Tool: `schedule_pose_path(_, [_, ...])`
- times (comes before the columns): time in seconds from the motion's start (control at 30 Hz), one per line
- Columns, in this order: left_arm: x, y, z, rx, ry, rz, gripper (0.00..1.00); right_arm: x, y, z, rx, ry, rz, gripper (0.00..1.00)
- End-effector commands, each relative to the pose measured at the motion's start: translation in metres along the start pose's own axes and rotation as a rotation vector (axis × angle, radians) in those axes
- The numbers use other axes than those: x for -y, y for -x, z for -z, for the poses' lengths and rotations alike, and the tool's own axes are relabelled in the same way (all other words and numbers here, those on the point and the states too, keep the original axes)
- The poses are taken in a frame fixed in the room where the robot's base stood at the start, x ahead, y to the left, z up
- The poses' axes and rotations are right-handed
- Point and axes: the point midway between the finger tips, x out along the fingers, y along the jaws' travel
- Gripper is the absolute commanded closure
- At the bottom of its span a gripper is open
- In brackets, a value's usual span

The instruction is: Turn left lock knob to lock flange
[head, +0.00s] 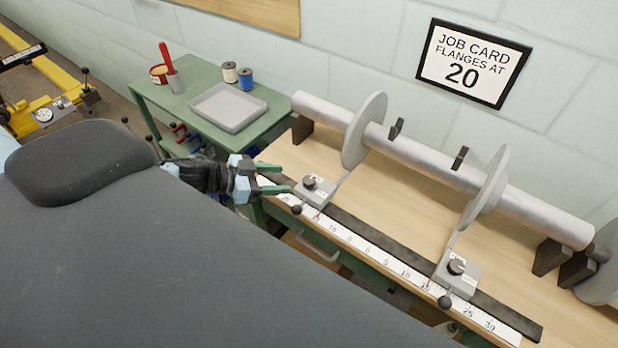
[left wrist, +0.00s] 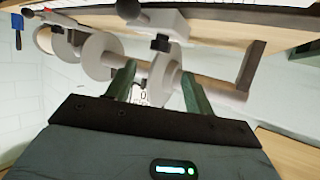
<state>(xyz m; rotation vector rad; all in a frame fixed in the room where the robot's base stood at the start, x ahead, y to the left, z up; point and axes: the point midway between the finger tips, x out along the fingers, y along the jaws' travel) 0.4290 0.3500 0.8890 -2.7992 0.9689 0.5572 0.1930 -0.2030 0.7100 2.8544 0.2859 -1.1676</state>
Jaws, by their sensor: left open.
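The left flange (head: 364,130) is a grey disc on the silver shaft, joined by an arm to the left carriage block (head: 322,192). On top of that block is the dark left lock knob (head: 310,181); it also shows in the left wrist view (left wrist: 160,43), pointing downward in that picture. A black ball handle (head: 296,210) sits at the block's front. My left gripper (head: 286,179) is open and empty, with its green fingers just left of the knob, apart from it as far as I can tell. My right gripper is out of view.
The right flange (head: 485,188) and its carriage (head: 457,277) stand further right. A white ruler (head: 385,263) and dark rail (head: 400,248) run along the wooden bench's front. A green table with a grey tray (head: 228,108) is behind my left arm. The job card (head: 473,63) reads 20.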

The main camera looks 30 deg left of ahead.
Motion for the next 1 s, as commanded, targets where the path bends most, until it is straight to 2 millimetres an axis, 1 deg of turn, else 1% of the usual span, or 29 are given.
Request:
schedule_pose_path(0.17, [-0.001,-0.003,-0.001,0.0,0.001,0.0,0.47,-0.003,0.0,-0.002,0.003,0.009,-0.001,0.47])
schedule_pose_path(0.27, [0.0,-0.009,-0.001,-0.002,0.001,0.0,0.47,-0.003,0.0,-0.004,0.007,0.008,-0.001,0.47])
schedule_pose_path(0.47, [-0.001,-0.028,-0.001,-0.002,0.0,0.0,0.47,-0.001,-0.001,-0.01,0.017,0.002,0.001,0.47])
schedule_pose_path(0.8, [0.0,-0.064,0.001,-0.003,0.0,0.001,0.47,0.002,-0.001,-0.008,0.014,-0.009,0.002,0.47])
schedule_pose_path(1.0, [0.0,-0.076,0.0,-0.002,0.0,0.001,0.47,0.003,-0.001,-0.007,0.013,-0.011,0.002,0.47])
